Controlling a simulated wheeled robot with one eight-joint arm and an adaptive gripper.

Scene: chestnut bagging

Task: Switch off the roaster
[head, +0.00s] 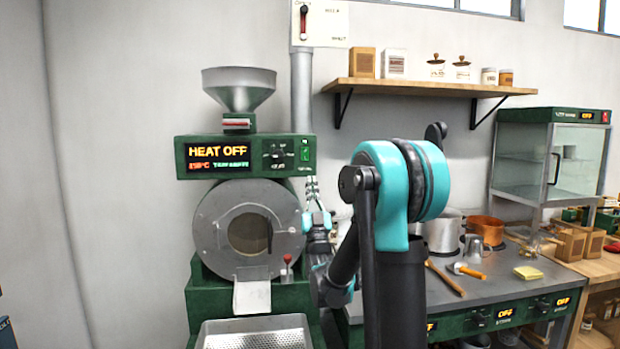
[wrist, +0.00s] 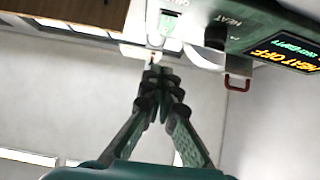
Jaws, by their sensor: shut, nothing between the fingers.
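The roaster (head: 245,220) is a dark green machine with a round grey drum front. Its control panel (head: 185,160) shows a lit "HEAT OFF" display (head: 220,152). A dark heat knob (head: 277,156) sits right of the display, and a green switch (head: 305,150) is at the panel's right end. In the wrist view the knob (wrist: 215,36) and the switch plate (wrist: 168,22) show at the top. My gripper (wrist: 153,65) is shut and empty, its tips close to the switch plate; contact cannot be told. In the head view it is small, just below the panel's right end.
A grey hopper (head: 239,88) tops the roaster, and a perforated tray (head: 255,335) is below. A wall box with a red-handled lever (head: 304,22) is above right. A counter (head: 500,285) with pots, tools and a glass cabinet (head: 550,155) stands right, under a wooden shelf (head: 430,88).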

